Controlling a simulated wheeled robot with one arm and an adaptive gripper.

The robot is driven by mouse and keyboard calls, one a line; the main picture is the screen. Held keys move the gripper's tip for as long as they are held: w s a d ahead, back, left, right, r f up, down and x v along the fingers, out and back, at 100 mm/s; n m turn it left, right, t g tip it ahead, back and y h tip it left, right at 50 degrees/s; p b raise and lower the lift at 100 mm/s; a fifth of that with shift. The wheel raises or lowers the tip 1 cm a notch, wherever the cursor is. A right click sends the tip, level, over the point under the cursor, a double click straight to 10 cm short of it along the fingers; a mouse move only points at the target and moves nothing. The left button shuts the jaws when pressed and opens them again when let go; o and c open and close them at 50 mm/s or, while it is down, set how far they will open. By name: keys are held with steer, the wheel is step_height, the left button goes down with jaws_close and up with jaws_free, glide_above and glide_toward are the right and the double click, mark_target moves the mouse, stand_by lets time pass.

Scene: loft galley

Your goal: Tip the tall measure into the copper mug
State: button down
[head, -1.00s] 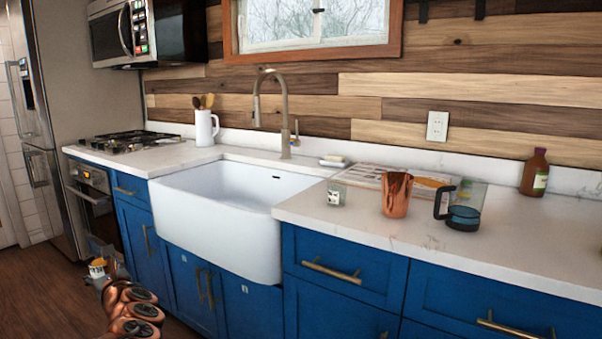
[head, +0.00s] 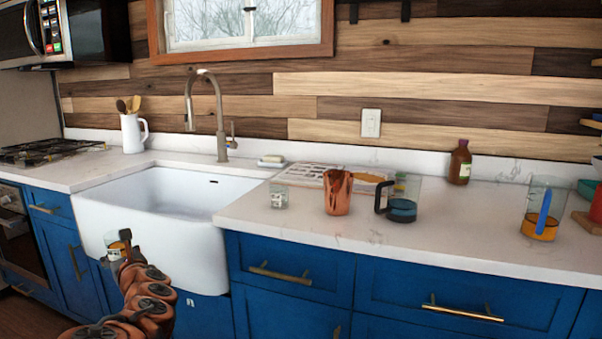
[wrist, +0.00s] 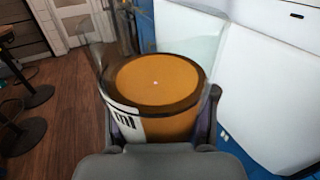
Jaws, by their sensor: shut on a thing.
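My gripper (head: 120,252) is at the lower left in the head view, in front of the sink. It is shut on the tall measure (head: 119,241), a clear vessel with amber liquid. In the wrist view the measure (wrist: 155,85) stands between the fingers of my gripper (wrist: 158,128), with a white marked label on its side. The liquid looks level and the measure about upright. The copper mug (head: 338,193) stands on the counter right of the sink, apart from my gripper. Its inside is hidden.
Near the mug on the counter (head: 300,228) are a small glass (head: 279,196), a black-handled jug (head: 402,208) with dark blue liquid and a printed board (head: 308,173). The sink (head: 150,225) and faucet (head: 221,130) are left.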

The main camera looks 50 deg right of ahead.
steer(key=s+d+r+m+h+p, duration=0.1)
steer(key=s+d+r, duration=0.3)
steer(key=d, duration=0.9)
steer(key=s+d+r+m+g+h+p, duration=0.1)
steer(key=s+d+r+h, duration=0.3)
steer(key=d+r, duration=0.4)
steer(key=s+d+r+m+g+h+p, duration=0.1)
steer(key=s+d+r, duration=0.4)
steer(key=d, duration=1.4)
steer(key=shift+s+r+m+h+p, duration=0.2)
steer(key=shift+r+m+h+p, duration=0.45)
steer(key=shift+m+h+p, duration=0.4)
steer(key=shift+m+g+h, duration=0.35)
steer(key=shift+m+g, duration=0.15)
steer(key=shift+m, duration=0.05)
steer(key=s+d, duration=0.1)
steer(key=d, duration=0.1)
steer(key=s+d, duration=0.2)
steer(key=shift+s+d+b, duration=0.15)
steer(key=shift+s+b, duration=0.15)
steer(key=shift+b, duration=0.05)
steer(key=shift+s+d+f, duration=0.1)
steer(key=shift+s+d, duration=0.35)
steer(key=shift+d, duration=0.05)
steer(key=shift+m, duration=0.3)
